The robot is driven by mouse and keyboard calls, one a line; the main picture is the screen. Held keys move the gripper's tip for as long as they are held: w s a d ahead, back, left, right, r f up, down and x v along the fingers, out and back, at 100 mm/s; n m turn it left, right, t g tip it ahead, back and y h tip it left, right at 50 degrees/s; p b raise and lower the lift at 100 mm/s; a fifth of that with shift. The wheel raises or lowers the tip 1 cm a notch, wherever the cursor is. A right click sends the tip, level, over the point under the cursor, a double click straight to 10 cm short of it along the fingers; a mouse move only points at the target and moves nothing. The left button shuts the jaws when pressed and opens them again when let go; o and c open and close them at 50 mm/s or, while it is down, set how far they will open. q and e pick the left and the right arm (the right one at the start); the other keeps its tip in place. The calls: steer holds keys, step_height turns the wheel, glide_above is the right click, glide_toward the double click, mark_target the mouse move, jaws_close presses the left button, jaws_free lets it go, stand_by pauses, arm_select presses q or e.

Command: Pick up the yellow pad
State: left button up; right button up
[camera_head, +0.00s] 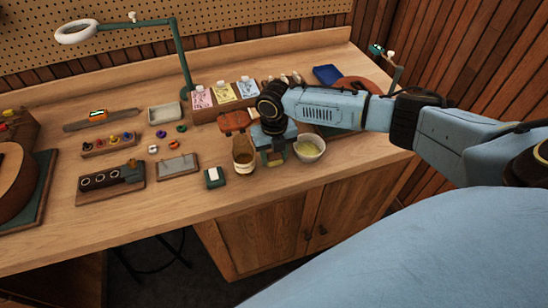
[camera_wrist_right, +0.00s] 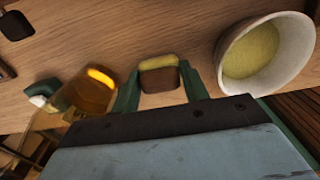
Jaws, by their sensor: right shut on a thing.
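My right gripper (camera_head: 273,155) reaches down at the front of the workbench, between an amber bottle (camera_head: 243,160) and a white bowl (camera_head: 309,148). In the right wrist view, its green fingers (camera_wrist_right: 158,82) are shut on a small block with a yellow layer and a brown side, which I take to be the yellow pad (camera_wrist_right: 158,63). I cannot tell whether the pad touches the bench. My left gripper is not in view.
The bowl (camera_wrist_right: 265,50) and bottle (camera_wrist_right: 92,92) stand close on either side of the gripper. Several string packets stand in a wooden rack (camera_head: 205,114) behind. A green lamp (camera_head: 182,62) rises at the back.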

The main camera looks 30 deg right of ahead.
step_height(320, 180, up, 10)
steer(key=shift+r, duration=0.1)
stand_by(0.4)
